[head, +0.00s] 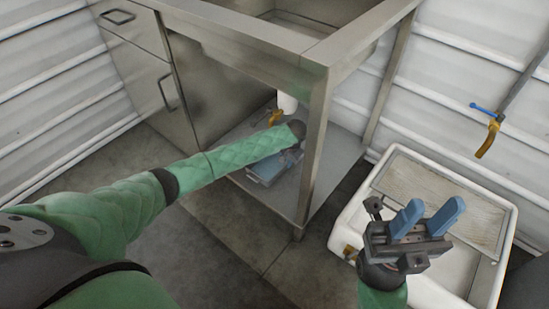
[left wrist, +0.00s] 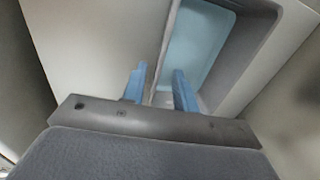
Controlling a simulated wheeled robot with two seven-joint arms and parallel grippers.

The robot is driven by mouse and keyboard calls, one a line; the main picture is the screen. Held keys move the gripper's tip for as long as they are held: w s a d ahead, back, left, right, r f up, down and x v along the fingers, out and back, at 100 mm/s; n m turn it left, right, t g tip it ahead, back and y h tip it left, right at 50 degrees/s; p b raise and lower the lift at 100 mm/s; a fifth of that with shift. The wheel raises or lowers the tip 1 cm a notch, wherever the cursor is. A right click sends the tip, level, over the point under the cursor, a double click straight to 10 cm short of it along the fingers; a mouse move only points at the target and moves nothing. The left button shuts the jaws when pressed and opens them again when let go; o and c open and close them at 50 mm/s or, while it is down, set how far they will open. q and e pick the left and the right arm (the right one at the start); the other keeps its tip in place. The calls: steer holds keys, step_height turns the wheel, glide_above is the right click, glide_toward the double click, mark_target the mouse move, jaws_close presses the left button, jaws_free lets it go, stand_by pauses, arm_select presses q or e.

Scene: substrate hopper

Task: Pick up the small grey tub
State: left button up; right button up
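The small grey tub (head: 262,176) appears to be the grey-blue thing on the lower shelf under the metal sink stand, partly hidden by my left arm. In the left wrist view, a grey-walled opening with a pale blue inside (left wrist: 203,42) lies just beyond my left gripper (left wrist: 159,88). Its two blue fingers stand apart, on either side of a thin pale edge. I cannot tell whether they touch it. My left gripper is mostly hidden in the head view. My right gripper (head: 427,215) is open and empty, above the white basin (head: 345,228).
The metal stand's front leg (head: 312,150) rises close to the right of my left arm. A cabinet (head: 140,60) stands at the left. A yellow fitting (head: 275,117) and white pipe (head: 287,102) are under the sink. A tap (head: 488,135) hangs at the right. The floor in front is clear.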

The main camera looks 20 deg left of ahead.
mark_target(283, 170)
arm_select(q)
steer(key=f+b, duration=0.1)
steer(key=f, duration=0.1)
steer(key=a+f+b, duration=0.1)
steer(key=f, duration=0.4)
steer(key=shift+w+a+f+b, duration=0.25)
steer(key=shift+w+b, duration=0.15)
jaws_close()
steer(key=shift+r, duration=0.15)
stand_by(1.0)
